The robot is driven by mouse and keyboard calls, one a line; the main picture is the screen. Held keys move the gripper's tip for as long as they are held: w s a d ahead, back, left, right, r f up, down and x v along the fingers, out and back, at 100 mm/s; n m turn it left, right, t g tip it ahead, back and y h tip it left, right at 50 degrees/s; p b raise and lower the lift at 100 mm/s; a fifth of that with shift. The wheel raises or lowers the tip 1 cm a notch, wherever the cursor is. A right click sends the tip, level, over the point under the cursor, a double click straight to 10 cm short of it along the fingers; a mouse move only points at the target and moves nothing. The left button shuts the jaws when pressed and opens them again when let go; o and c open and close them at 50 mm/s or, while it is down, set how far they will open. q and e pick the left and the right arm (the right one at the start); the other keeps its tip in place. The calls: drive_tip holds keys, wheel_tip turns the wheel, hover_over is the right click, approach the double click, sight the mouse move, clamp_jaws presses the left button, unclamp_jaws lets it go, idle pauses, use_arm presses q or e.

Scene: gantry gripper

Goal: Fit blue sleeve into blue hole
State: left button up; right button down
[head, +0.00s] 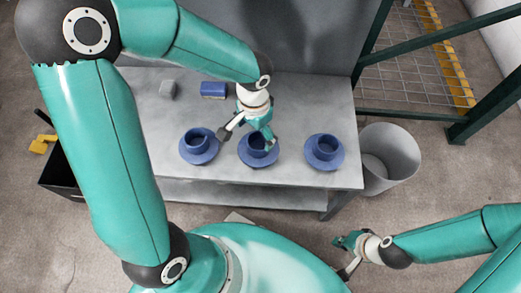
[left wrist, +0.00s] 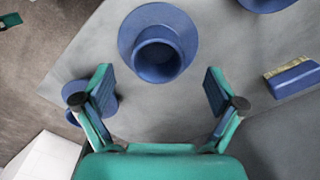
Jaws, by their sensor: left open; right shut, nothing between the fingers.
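Three blue round pieces, each a hollow cup on a wide flange, stand in a row on the grey table: left (head: 200,147), middle (head: 258,151) and right (head: 324,152). I cannot tell which is the sleeve and which has the hole. My left gripper (head: 247,138) is over the middle piece and partly hides it. In the left wrist view the left gripper (left wrist: 158,86) is open and empty, with the middle piece (left wrist: 158,45) beyond the fingertips. One finger partly hides the right piece (left wrist: 74,90). My right gripper (head: 343,257) is shut and empty, away from the table at lower right.
A grey bin (head: 390,155) stands at the table's right. A green metal frame (head: 435,45) is at upper right. The back right tabletop is clear.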

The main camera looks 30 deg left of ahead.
sight(258, 148)
use_arm(q)
drive_tip(key=shift+w+d+f+b, duration=0.15)
drive_tip(key=shift+f+b, duration=0.45)
drive_tip(key=shift+f, duration=0.8)
drive_tip(key=shift+w+d+f+b, duration=0.1)
drive_tip(key=shift+w+f+b, duration=0.15)
drive_tip(key=shift+f+b, duration=0.75)
drive_tip(key=shift+f+p, duration=0.3)
drive_tip(key=shift+p, duration=0.15)
drive_tip(key=c, duration=1.4)
